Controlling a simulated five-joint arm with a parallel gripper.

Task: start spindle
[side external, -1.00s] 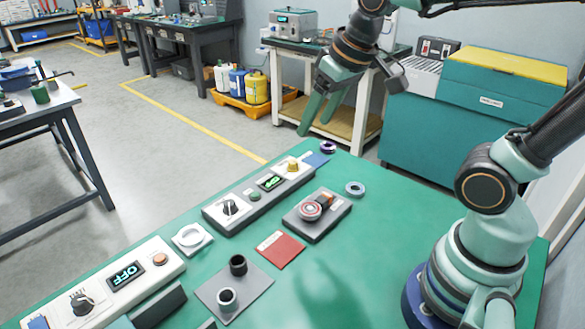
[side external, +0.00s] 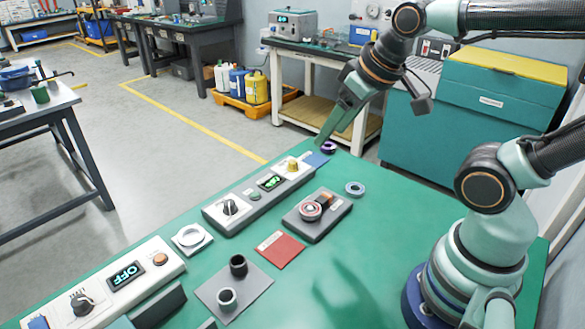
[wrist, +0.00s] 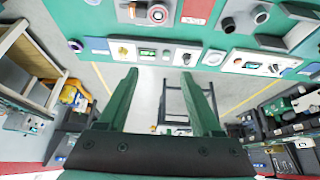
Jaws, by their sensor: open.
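Two control boxes lie along the left edge of the green bench. The white one (side external: 125,272) has a lit display reading OFF (side external: 126,275), a black knob (side external: 82,304) and an orange button (side external: 160,259). I cannot tell which one runs the spindle. My gripper (side external: 326,142) is open and empty, above the bench's far end. In the wrist view my gripper (wrist: 160,75) has its fingers wide apart, with the grey-and-white box (wrist: 205,60) beyond them.
A dark block with a round red-and-white control (side external: 311,210) sits right of the grey-and-white box. The bench's right middle is clear.

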